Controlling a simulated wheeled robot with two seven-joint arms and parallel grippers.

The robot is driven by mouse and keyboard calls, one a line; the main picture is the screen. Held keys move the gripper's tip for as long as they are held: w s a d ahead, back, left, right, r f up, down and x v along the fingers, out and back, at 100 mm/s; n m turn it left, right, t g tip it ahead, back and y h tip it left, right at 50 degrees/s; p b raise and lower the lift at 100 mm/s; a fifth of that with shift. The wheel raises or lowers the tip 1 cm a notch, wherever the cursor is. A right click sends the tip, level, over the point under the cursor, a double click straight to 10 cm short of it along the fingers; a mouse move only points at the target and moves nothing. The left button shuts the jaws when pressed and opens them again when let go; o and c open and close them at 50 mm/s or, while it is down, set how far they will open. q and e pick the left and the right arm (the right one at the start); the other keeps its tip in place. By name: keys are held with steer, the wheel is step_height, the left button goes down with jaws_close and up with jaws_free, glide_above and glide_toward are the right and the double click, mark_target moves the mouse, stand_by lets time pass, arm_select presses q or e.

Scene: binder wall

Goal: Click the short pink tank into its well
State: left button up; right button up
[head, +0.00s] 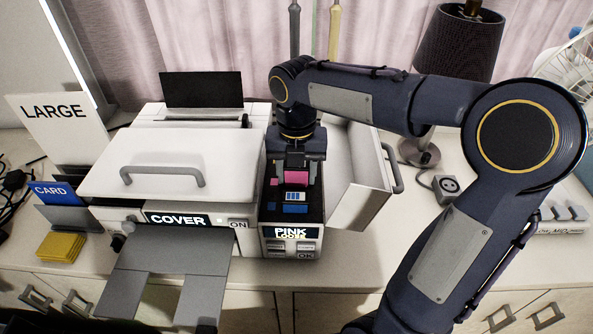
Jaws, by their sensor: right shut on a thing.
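The white printer stands on the counter with its tank bay (265,214) open at its right side. My right gripper (296,170) reaches down into the bay from above and is shut on the pink tank (295,178). The tank sits at or in the rear part of the bay; its lower end is hidden, so I cannot tell how far it is seated. Blue parts (294,208) show in front of it. The small display (291,233) below reads PINK, with a second line that is hard to read. My left gripper is not in view.
A white door or panel with a handle (394,168) stands open right of the bay. The printer's lid (170,160) is shut, and its display reads COVER. A grey output tray (165,270) juts forward. Yellow pads (62,247) lie left; a lamp (458,42) stands behind.

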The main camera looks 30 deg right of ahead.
steer(key=o, duration=1.1)
steer(key=shift+f, duration=0.1)
steer(key=shift+c, duration=0.2)
step_height(320, 180, up, 8)
steer(key=shift+s+a+f, duration=0.1)
